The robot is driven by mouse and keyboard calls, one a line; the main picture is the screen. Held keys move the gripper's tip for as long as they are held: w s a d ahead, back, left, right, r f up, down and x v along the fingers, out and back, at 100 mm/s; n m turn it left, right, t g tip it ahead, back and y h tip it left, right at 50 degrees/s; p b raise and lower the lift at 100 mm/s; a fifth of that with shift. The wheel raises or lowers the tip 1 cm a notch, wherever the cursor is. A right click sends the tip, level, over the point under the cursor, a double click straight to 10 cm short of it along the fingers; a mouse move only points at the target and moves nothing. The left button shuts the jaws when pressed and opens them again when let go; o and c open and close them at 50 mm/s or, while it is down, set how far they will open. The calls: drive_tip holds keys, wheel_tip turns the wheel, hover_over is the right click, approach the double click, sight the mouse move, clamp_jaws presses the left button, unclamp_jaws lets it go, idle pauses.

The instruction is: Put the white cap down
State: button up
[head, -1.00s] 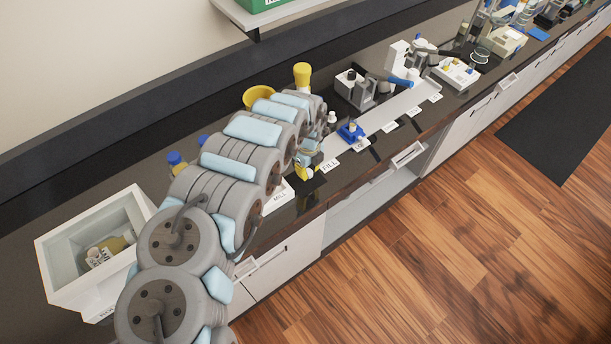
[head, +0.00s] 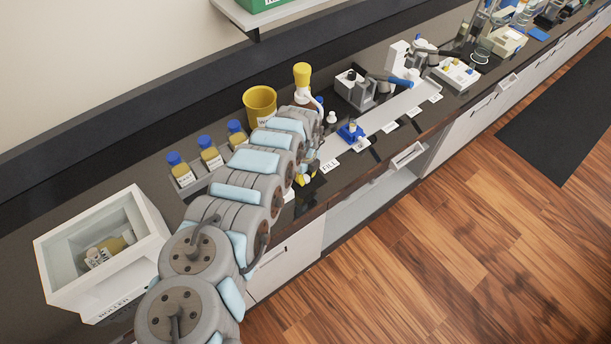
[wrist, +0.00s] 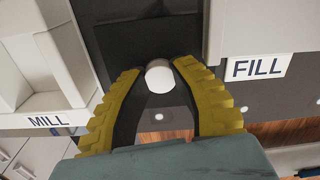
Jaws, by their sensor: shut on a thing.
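The white cap (wrist: 165,88) is between the tips of my gripper's yellow fingers in the wrist view. My gripper (wrist: 160,75) is shut on it. I cannot tell whether the cap touches the surface. In the head view my arm hides most of the gripper, and I cannot make out the cap clearly there.
Several blue-capped bottles (head: 210,155) stand left of my arm, with a yellow bucket (head: 260,102) and a yellow-capped brown bottle (head: 302,78) behind. A white box (head: 148,222) holding a bottle is at the left. A blue piece (head: 351,131) stands beyond the FILL label.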

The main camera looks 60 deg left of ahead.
sight(305, 176)
drive_tip(key=o, duration=0.4)
drive_tip(key=shift+f, duration=0.1)
drive_tip(key=shift+a+r, duration=0.15)
drive_tip(key=shift+r, duration=6)
